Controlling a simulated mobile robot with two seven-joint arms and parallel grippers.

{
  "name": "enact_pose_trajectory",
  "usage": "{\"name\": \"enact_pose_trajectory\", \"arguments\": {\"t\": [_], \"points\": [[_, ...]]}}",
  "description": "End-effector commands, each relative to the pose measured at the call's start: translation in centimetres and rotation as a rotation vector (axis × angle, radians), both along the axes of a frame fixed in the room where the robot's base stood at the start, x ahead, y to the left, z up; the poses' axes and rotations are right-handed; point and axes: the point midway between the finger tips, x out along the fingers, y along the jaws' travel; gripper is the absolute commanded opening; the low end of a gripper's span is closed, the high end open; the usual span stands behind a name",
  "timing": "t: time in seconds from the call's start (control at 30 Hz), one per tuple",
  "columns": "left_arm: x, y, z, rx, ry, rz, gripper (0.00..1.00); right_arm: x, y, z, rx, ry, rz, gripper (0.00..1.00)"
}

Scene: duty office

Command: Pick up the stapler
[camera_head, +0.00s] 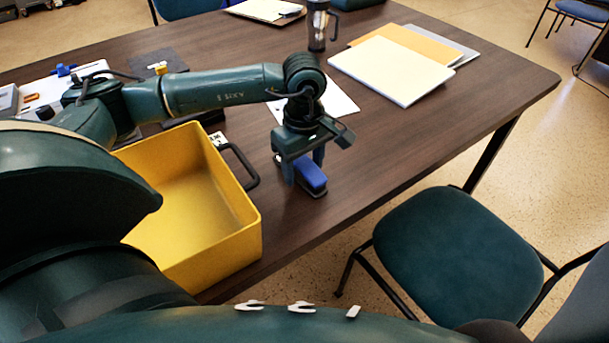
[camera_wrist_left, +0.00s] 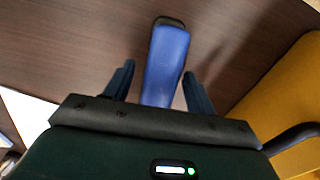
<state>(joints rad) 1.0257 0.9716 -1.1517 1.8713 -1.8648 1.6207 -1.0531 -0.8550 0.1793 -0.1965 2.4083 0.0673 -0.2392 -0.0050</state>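The stapler (camera_head: 311,176) is blue on a dark base and lies on the brown table, just below my left gripper (camera_head: 305,170). It also shows in the left wrist view (camera_wrist_left: 166,62), lying lengthwise between the two fingers. My left gripper (camera_wrist_left: 157,85) is open, with a finger on each side of the stapler and visible gaps between. The stapler's near end is hidden behind the gripper body in the wrist view. My right gripper is not in view.
A yellow bin (camera_head: 235,250) with a black handle (camera_head: 243,166) stands left of the stapler. White paper (camera_head: 340,101) lies behind the gripper. Folders (camera_head: 392,70) and a dark mug (camera_head: 317,25) are farther back. A green chair (camera_head: 455,255) stands by the table's right edge.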

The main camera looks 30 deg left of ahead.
Motion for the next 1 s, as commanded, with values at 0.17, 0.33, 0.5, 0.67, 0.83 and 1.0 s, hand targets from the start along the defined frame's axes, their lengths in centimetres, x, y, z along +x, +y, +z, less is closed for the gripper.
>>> {"name": "enact_pose_trajectory", "arguments": {"t": [0.17,0.33,0.5,0.67,0.83,1.0], "points": [[0.0,0.0,0.0,0.0,-0.001,0.0,0.41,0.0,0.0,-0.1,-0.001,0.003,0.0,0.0],[0.0,0.0,0.1,0.0,-0.001,0.0,0.27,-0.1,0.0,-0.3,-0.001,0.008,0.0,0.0],[0.0,0.0,0.1,0.0,-0.001,0.0,0.13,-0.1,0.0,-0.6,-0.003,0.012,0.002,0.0],[0.0,0.0,0.1,-0.001,-0.002,0.0,0.03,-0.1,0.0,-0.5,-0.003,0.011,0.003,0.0],[0.0,0.0,0.2,-0.001,-0.002,0.0,0.03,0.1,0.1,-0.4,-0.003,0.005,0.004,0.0],[0.2,0.0,2.0,-0.001,-0.007,0.0,0.03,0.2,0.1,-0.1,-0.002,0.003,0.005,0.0]]}}
